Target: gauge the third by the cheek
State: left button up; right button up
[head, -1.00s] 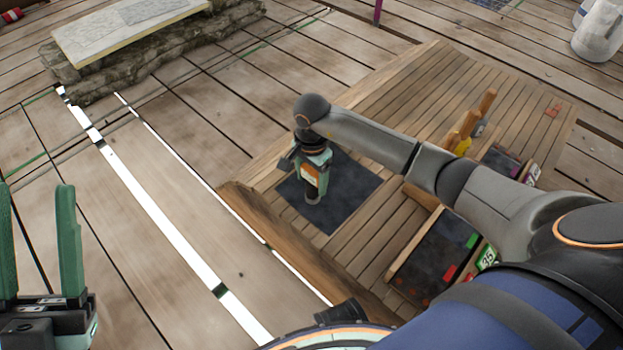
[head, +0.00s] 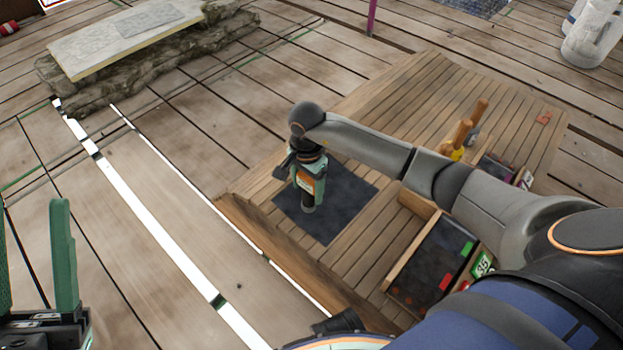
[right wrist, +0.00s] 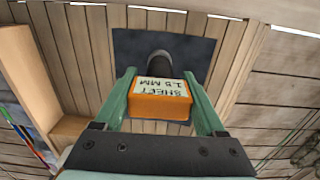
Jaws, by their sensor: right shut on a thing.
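My right gripper (head: 308,192) points down over a dark square mat (head: 345,212) on the wooden bench. In the right wrist view its two green fingers (right wrist: 162,92) are shut on an orange block (right wrist: 160,107). The block has a white label, upside down, that seems to read "SHEET 1.5 MM". A dark round cylinder (right wrist: 160,66) stands out just beyond the block, over the mat (right wrist: 125,52). Whether it touches the mat I cannot tell. My left gripper (head: 32,210) is open and empty at the left edge, its outer finger partly cut off.
A tray (head: 425,262) with a dark inside, red and green pieces and a "35" tag stands right of the mat. Wooden-handled tools (head: 470,132) stand farther back. A stone slab (head: 130,40) lies at upper left. Deck planks with white strips (head: 150,220) are clear at left.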

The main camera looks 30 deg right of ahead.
aim_at(308, 198)
jog(key=shift+f, duration=0.1)
jog(key=shift+f, duration=0.15)
jog(key=shift+f+b, duration=0.85)
jog(key=shift+b, duration=0.15)
jog(key=shift+f+b, duration=0.95)
jog(key=shift+f, duration=0.25)
jog(key=o, duration=1.5)
